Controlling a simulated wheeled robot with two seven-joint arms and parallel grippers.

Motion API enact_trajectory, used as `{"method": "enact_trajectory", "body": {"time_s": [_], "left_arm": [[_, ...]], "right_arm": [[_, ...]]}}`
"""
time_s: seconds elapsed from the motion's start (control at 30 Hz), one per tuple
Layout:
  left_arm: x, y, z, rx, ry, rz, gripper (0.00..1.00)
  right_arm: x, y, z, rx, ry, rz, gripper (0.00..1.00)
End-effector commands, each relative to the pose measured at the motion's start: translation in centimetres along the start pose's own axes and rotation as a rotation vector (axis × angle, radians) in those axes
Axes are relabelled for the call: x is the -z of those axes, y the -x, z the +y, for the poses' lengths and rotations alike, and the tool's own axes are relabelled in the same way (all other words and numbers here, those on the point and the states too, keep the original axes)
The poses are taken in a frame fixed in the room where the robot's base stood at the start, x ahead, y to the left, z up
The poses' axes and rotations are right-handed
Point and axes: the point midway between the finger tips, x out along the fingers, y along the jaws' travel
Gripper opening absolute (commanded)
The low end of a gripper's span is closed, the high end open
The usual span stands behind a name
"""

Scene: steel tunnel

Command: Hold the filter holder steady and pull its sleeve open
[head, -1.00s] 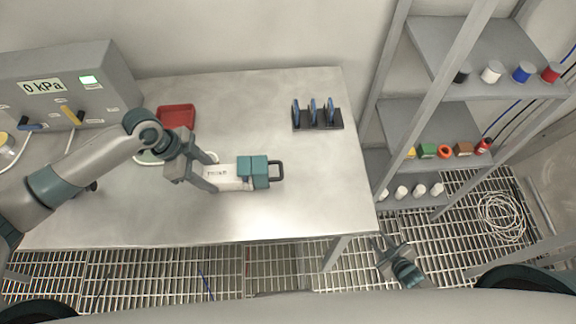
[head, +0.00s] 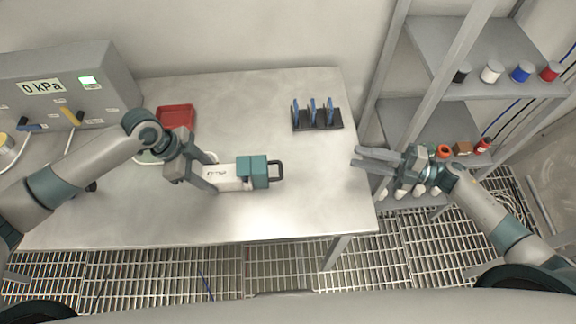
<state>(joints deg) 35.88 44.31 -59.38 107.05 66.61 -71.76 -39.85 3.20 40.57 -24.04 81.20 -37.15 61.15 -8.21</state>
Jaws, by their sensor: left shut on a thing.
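The filter holder (head: 226,177) lies on the steel table, a white body with a teal sleeve (head: 252,172) at its right end. A dark loop handle (head: 276,171) sticks out to the right of the sleeve. My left gripper (head: 207,173) is shut on the white body near its left end, which its fingers partly hide. My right gripper (head: 359,159) is open and empty at the table's right edge, its fingers pointing left, well apart from the handle.
A dark rack with blue discs (head: 318,118) stands at the table's back right. A red tray (head: 176,117) and a grey gauge box (head: 66,86) are at the left. A shelf unit (head: 402,113) stands right of the table. The table between handle and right gripper is clear.

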Motion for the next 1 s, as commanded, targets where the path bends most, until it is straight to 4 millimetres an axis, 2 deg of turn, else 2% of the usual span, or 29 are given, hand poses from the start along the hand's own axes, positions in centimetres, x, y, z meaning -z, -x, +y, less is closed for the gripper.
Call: {"method": "enact_trajectory", "body": {"time_s": [0.03,0.2,0.4,0.6,1.0], "left_arm": [[0.0,0.0,0.0,0.000,0.000,0.000,0.18],[0.0,0.0,0.0,0.000,0.000,0.000,0.18],[0.0,0.0,0.0,0.000,0.000,0.000,0.18],[0.0,0.0,0.0,0.000,0.000,0.000,0.18],[0.0,0.0,0.0,0.000,0.000,0.000,0.18]], "right_arm": [[0.3,-1.2,0.2,0.019,0.030,0.036,0.28],[1.5,-4.8,-0.1,0.123,0.143,0.159,0.28],[2.1,-7.4,-0.6,0.231,0.248,0.259,0.28],[2.2,-8.2,-0.9,0.275,0.285,0.292,0.28],[2.2,-8.3,-0.9,0.275,0.285,0.292,0.28]]}}
